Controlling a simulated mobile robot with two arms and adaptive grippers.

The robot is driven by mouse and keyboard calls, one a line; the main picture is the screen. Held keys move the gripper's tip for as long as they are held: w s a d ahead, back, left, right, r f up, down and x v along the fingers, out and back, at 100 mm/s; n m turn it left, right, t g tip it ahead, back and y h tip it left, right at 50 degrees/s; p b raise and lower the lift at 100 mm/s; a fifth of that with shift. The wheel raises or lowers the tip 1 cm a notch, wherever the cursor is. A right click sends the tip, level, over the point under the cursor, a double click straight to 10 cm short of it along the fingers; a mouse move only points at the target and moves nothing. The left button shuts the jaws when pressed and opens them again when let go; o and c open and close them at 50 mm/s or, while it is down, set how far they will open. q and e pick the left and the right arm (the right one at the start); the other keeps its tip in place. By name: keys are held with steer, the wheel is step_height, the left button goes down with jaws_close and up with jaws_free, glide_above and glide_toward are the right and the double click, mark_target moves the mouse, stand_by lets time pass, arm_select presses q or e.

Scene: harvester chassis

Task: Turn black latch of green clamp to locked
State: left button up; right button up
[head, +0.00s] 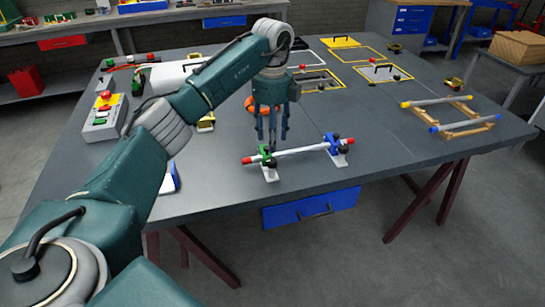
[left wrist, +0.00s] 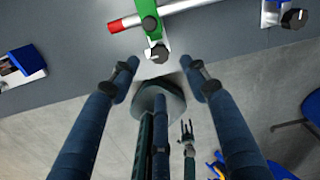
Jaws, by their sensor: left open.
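The green clamp (head: 268,162) stands on the table's front part, around the red end of a white rod (head: 300,149). Its black latch (head: 264,149) is on top. In the left wrist view the green clamp (left wrist: 151,20) is at the top centre, with a round black knob (left wrist: 157,54) at its near end. My left gripper (head: 272,140) is open and empty, pointing down just behind and above the green clamp. In the left wrist view its fingertips (left wrist: 160,68) are spread either side of the knob, apart from it. A small pronged shape, apparently my right gripper (left wrist: 188,130), shows below.
The blue clamp (head: 335,155) holds the rod's other end. A wooden rack with rods (head: 465,122) stands at the right, and a box with a red button (head: 104,112) at the left. Yellow-framed panels (head: 378,75) lie behind.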

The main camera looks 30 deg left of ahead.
mark_target(272, 160)
arm_select(q)
step_height(272, 160, down, 8)
steer(key=shift+f+p, duration=0.2)
steer(key=shift+p, duration=0.6)
steer(key=c, duration=1.1)
